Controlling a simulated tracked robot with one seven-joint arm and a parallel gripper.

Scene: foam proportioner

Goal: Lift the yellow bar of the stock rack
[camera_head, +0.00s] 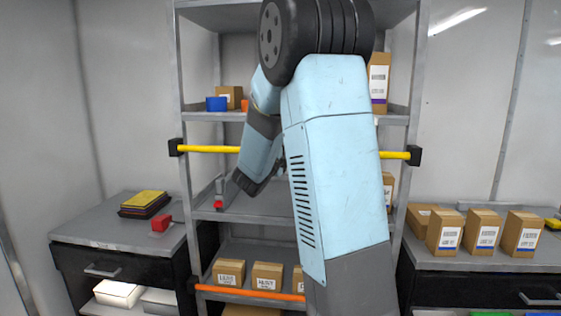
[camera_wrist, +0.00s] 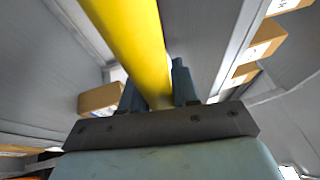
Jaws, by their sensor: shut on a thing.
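The yellow bar (camera_head: 210,149) runs about level across the front of the grey stock rack (camera_head: 188,220), between a black bracket (camera_head: 177,147) on the left post and another (camera_head: 414,156) on the right. My arm hides its middle in the head view. In the wrist view the yellow bar (camera_wrist: 137,40) runs down between the two fingers of my gripper (camera_wrist: 157,88), which is shut on it. The bar hides part of the fingers. I cannot make out my gripper in the head view.
An orange bar (camera_head: 245,293) crosses the rack lower down, before cardboard boxes (camera_head: 267,275). A blue item (camera_head: 216,104) and a box sit on an upper shelf. Side counters hold a red object (camera_head: 161,223) at left and boxes (camera_head: 484,229) at right.

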